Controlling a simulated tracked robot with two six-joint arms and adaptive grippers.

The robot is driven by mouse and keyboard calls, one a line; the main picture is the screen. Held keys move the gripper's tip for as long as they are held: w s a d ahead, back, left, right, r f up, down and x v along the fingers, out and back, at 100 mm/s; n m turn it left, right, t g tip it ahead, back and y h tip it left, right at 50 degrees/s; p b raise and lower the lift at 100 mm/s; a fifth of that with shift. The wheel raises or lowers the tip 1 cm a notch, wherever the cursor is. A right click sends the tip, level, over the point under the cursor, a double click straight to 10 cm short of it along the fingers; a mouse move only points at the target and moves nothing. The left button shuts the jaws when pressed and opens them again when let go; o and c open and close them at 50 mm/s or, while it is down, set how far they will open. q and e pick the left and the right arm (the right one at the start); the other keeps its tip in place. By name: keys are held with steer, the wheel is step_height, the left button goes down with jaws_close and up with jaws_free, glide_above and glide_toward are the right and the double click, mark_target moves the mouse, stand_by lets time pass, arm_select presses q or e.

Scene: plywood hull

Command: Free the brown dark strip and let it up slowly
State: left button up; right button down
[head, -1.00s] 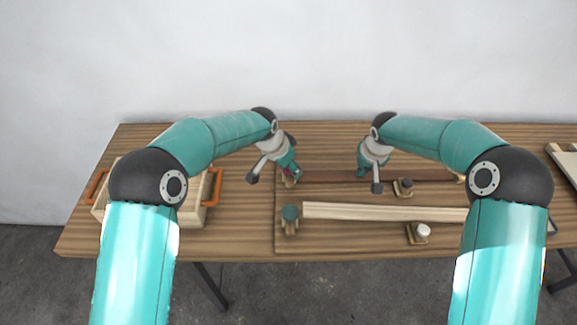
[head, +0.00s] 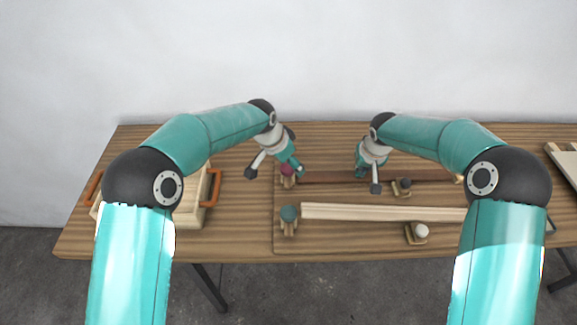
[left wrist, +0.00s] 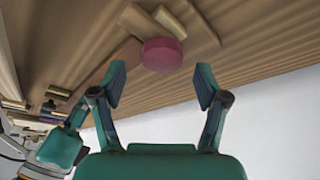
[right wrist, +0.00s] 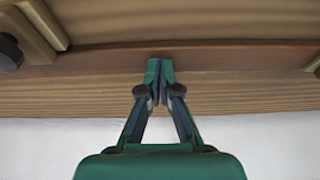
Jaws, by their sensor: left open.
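The brown dark strip (head: 330,177) lies along the back of the board on the table and runs behind my right gripper. A clamp with a maroon round knob (head: 288,169) stands at its left end. My left gripper (left wrist: 160,78) is open and empty, and the maroon knob (left wrist: 161,55) is just beyond its fingertips, apart from them. My right gripper (right wrist: 160,68) has its fingers together, with the tips at the strip (right wrist: 110,58); they seem to rest on it. Whether the clamp's wooden bar (left wrist: 140,22) still covers the strip's end I cannot tell.
A pale strip (head: 380,212) lies in front, with a teal-knobbed clamp (head: 289,214) at its left end. A black-knobbed clamp (head: 402,186) and a white-knobbed clamp (head: 417,232) stand to the right. A wooden box with orange handles (head: 212,188) is at the left.

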mark_target(289, 167)
arm_select(q)
steer(key=shift+r, duration=2.35)
arm_select(e)
steer(key=shift+s+f, duration=0.25)
steer(key=shift+f, duration=0.1)
steer(key=shift+r, duration=0.2)
arm_select(q)
steer(key=shift+r+p, duration=0.6)
steer(key=shift+p, duration=0.05)
arm_select(e)
steer(key=shift+w+r, duration=0.15)
steer(key=shift+r, duration=0.6)
steer(key=shift+w+r, duration=0.1)
steer(key=shift+r, duration=0.6)
arm_select(q)
steer(key=shift+r, duration=0.15)
arm_select(e)
steer(key=shift+r, duration=0.3)
arm_select(q)
steer(key=shift+w+r+p, duration=0.1)
steer(key=shift+r+p, duration=0.6)
steer(key=shift+p, duration=0.15)
arm_select(e)
steer(key=shift+r, duration=1.45)
